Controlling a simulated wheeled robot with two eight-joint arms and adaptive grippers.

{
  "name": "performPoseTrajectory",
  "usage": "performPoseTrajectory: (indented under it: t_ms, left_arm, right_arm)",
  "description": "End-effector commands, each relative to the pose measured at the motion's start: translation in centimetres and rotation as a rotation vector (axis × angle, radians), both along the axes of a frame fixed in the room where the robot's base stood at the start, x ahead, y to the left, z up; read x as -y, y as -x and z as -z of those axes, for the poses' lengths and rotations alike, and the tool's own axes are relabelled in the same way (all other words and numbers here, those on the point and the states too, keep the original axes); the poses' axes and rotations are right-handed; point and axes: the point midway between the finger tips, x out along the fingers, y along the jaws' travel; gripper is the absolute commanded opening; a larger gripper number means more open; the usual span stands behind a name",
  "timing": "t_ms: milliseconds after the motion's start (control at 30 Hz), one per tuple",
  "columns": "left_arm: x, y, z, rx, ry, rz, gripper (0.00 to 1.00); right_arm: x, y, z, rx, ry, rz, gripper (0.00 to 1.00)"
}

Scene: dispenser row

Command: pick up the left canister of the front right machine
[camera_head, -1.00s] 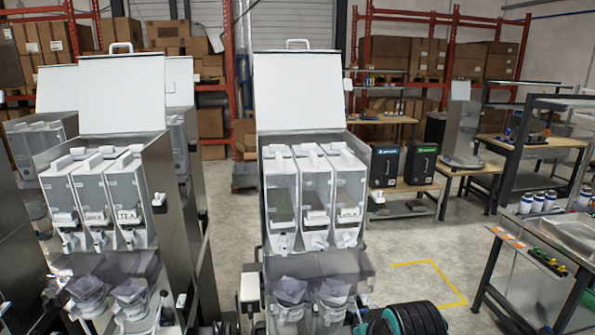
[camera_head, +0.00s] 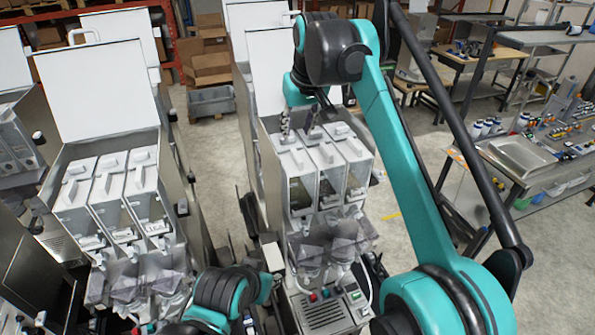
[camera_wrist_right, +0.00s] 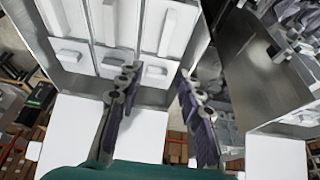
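The front right machine (camera_head: 272,85) stands in the centre of the head view with its white lid raised. Its left canister (camera_head: 301,190) is a clear bin with a white top, seated beside the middle and right canisters. In the wrist view the order is reversed, and the left canister (camera_wrist_right: 172,28) is the rightmost of the three. My right gripper (camera_head: 300,122) is open and empty, pointing down over the top rear of the left canister. In the wrist view its two fingers (camera_wrist_right: 160,100) are well apart, with nothing between them. My left gripper is not visible; only part of the left arm shows.
The raised lid stands close behind my right gripper. Another machine (camera_head: 95,95) with an open lid and several canisters stands to the left, with a narrow gap between. A metal workbench (camera_head: 520,160) with bottles stands at the right, across open floor.

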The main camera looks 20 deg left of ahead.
Motion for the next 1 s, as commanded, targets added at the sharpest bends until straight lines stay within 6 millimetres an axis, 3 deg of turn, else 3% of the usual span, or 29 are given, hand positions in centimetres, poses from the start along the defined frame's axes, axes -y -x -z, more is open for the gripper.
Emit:
performPoseTrajectory:
  t_ms: [500,833,967,1000]
  left_arm:
    - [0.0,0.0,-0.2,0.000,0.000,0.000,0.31]
    - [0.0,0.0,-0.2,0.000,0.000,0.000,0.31]
    - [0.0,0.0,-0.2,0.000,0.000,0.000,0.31]
    - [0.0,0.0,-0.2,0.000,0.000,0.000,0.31]
  right_arm:
    - [-1.5,-1.7,6.3,0.000,0.000,0.001,0.36]
    - [-1.6,-2.0,7.1,0.000,0.000,0.001,0.36]
    - [-1.6,-2.0,7.1,0.001,-0.001,0.001,0.02]
    - [-1.6,-2.0,7.0,0.001,-0.001,0.001,0.00]
